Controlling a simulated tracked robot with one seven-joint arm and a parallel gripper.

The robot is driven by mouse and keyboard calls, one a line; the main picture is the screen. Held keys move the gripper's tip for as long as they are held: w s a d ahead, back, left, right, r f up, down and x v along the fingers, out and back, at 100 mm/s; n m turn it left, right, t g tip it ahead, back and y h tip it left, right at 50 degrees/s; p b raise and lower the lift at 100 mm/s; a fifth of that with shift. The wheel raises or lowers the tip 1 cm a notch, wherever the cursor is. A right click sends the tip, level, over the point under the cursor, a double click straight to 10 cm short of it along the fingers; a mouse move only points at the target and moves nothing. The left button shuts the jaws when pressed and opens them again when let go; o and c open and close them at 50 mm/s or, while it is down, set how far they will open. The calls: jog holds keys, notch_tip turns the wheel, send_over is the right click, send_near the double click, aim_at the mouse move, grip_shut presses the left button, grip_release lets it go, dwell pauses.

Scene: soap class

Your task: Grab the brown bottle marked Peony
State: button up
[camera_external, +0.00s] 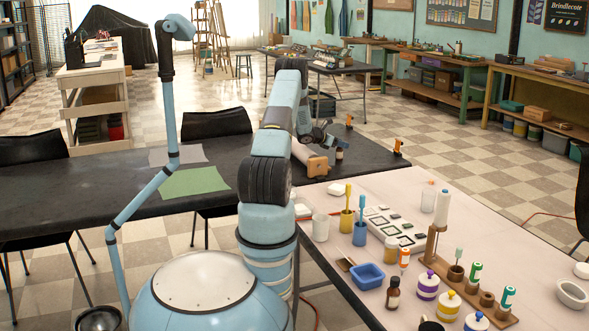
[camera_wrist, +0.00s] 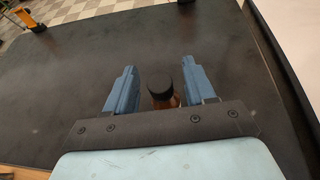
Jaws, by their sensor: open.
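A small brown bottle with a black cap (camera_wrist: 164,98) stands on the dark table in the wrist view, between the two blue fingers of my gripper (camera_wrist: 158,72). The fingers are apart, with a gap on each side of the bottle. In the external view a small brown bottle (camera_external: 339,154) shows beside my gripper (camera_external: 326,138) over the dark table. Its label cannot be read. Another brown bottle with a dark cap (camera_external: 393,294) stands on the pale table at the front; its marking is too small to read.
The dark table (camera_wrist: 65,75) around the bottle is mostly bare. Orange clamps (camera_external: 398,146) sit at its far edge. The pale table (camera_external: 470,195) on the right is crowded with a blue tray (camera_external: 367,277), cups, brushes and several jars.

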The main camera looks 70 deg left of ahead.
grip_shut()
dwell(0.4)
